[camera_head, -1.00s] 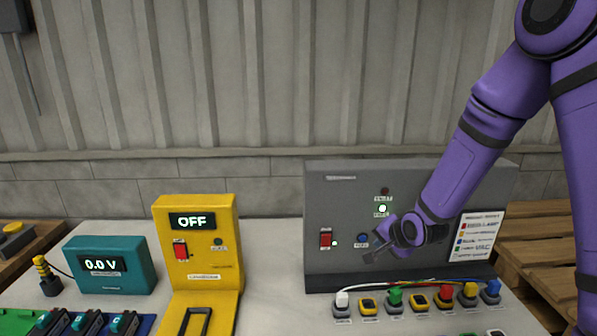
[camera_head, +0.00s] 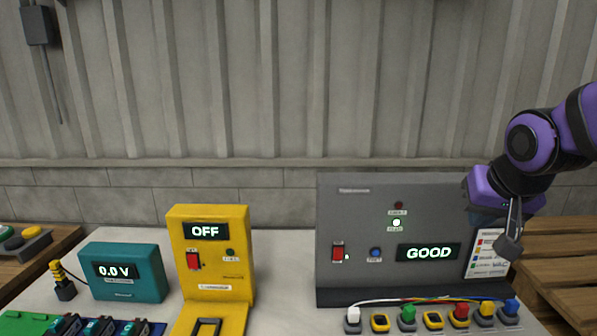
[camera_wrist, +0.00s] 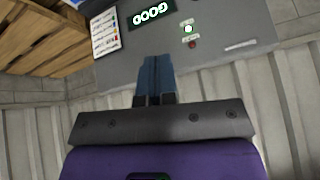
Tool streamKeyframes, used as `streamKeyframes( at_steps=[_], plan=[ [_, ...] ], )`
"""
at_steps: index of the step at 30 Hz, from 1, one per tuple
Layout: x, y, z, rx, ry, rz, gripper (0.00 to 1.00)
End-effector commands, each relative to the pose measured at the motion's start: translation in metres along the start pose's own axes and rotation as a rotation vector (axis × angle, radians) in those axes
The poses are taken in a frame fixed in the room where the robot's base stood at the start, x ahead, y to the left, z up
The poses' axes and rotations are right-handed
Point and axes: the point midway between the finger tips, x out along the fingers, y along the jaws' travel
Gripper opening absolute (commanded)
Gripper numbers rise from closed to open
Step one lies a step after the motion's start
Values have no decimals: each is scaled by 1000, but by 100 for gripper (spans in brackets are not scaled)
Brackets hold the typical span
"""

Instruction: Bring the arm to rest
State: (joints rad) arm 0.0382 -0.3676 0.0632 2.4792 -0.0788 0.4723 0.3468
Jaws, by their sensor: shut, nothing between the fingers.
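My gripper (camera_head: 510,240) hangs at the right end of the grey test panel (camera_head: 345,215) in the head view, in front of the panel's label card (camera_head: 485,254). My purple arm reaches in from the right edge. In the wrist view the fingers of my gripper (camera_wrist: 155,62) are together with nothing between them. The panel also shows in the wrist view (camera_wrist: 230,75), upside down, with its display (camera_wrist: 152,15) reading GOOD. In the head view the same display (camera_head: 429,252) reads GOOD and a white lamp (camera_head: 396,223) is lit.
A row of coloured connectors (camera_head: 408,314) with wires stands before the panel. A yellow unit (camera_head: 212,262) reads OFF, and a teal meter (camera_head: 122,272) reads 0.0 V. Wooden pallets (camera_head: 560,250) stand at the right. The space above the bench is open.

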Motion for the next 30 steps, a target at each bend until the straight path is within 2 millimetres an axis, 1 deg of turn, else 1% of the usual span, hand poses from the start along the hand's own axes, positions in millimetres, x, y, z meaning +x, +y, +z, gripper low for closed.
streamKeyframes(
  at_steps=[1,6,9,12,15,18,30],
  plan=[
    [-16,3,7,-23,0,0,0],
    [-58,14,38,-108,-38,-1,0],
    [-80,20,56,-157,-58,-8,0],
    [-95,25,72,-196,-78,-19,0],
    [-105,29,84,-225,-92,-27,0],
    [-110,30,91,-242,-101,-32,0],
    [-112,31,92,-247,-104,-34,0]
  ],
)
